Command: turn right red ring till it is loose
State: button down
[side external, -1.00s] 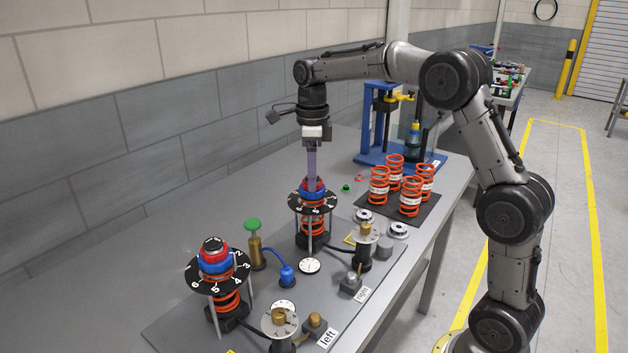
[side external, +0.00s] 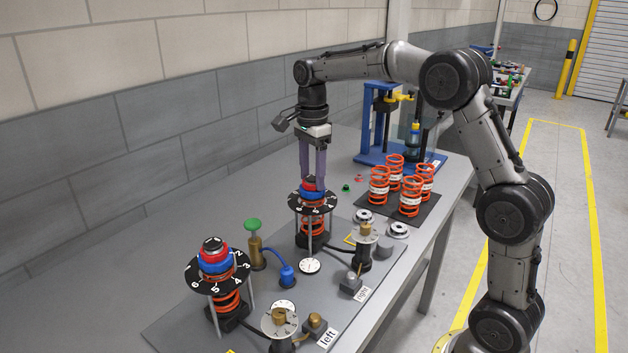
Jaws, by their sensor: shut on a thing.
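The right station has a red ring (side external: 312,184) on top of a blue ring (side external: 312,195), above a black numbered dial plate (side external: 297,204) and an orange spring (side external: 311,225). My gripper (side external: 312,181) points straight down over this station, its two purple fingers on either side of the red ring and shut on it. The fingers hide part of the ring. I cannot tell whether the ring is loose. The left station has its own red ring (side external: 213,252) above a blue ring (side external: 215,264), with nothing holding them.
Several orange springs (side external: 411,197) stand on a dark mat at the right, before a blue press (side external: 373,130). A brass valve with a green knob (side external: 253,226) stands between the stations. Gauges (side external: 367,230) stand in front. The table's back left is clear.

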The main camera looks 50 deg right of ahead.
jog(key=n, duration=1)
jog(key=c, duration=0.5)
grip_release()
notch_tip(320, 180, up, 7)
dwell(0.4)
